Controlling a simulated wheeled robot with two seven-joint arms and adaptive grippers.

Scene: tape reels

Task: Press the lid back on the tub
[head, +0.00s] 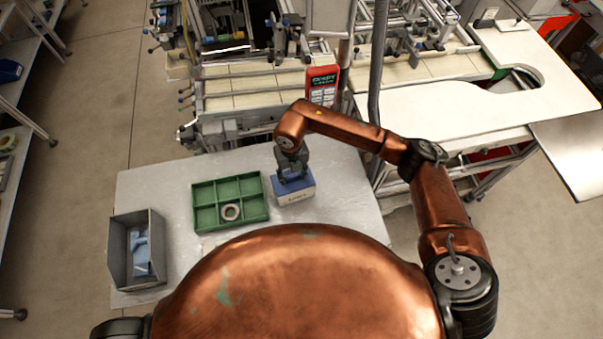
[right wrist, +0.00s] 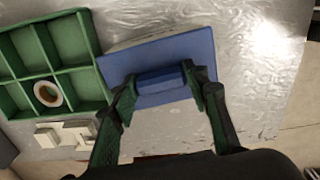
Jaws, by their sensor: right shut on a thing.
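The blue lid (head: 305,181) is at the top of the pale tub (head: 297,198), which stands upright on the table and has a printed label on its front. My right gripper (head: 292,178) comes down from above and is shut on the lid's raised grip. In the right wrist view the fingers of my right gripper (right wrist: 164,88) are on either side of the grip of the blue lid (right wrist: 185,55). A strip of the pale tub (right wrist: 150,38) shows past the lid's far edge. I cannot tell whether the lid is fully seated. My left gripper is out of view.
A green divided tray (head: 204,192) with a tape reel (head: 230,212) in one compartment is left of the tub. A grey bin (head: 120,250) holding bluish items is further left. Pale blocks (right wrist: 65,134) lie near the tray. The table (head: 150,190) is clear behind the bin.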

